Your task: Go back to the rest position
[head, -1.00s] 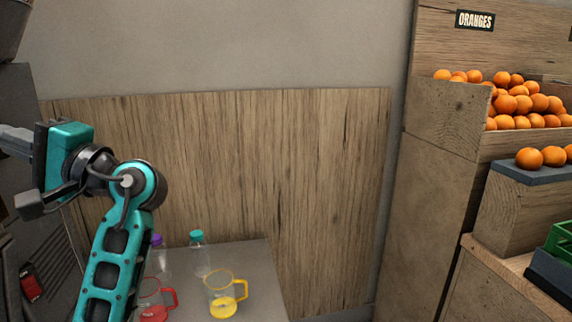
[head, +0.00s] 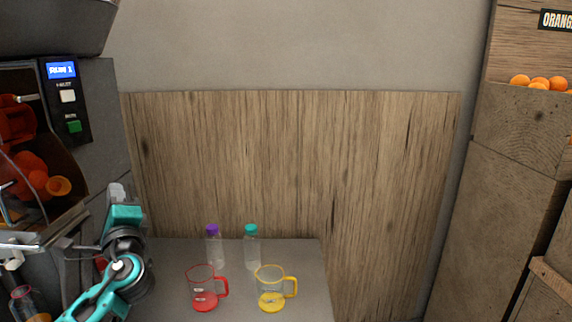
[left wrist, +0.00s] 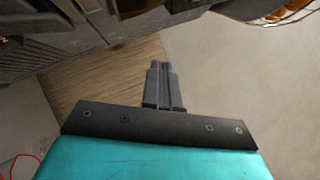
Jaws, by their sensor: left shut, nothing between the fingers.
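My left gripper (head: 117,190) is at the lower left of the head view, in front of the juicer (head: 92,140), with its fingers pointing up in the picture. In the left wrist view the two grey fingers (left wrist: 162,84) are together with nothing between them. My teal left arm comes in from the bottom left. My right gripper is in neither view now.
A grey table holds a red-handled jug (head: 203,290), a yellow-handled jug (head: 271,290), a purple-capped bottle (head: 214,246) and a teal-capped bottle (head: 252,248). A wooden orange stand (head: 515,185) is at right. Wood panelling stands behind the table.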

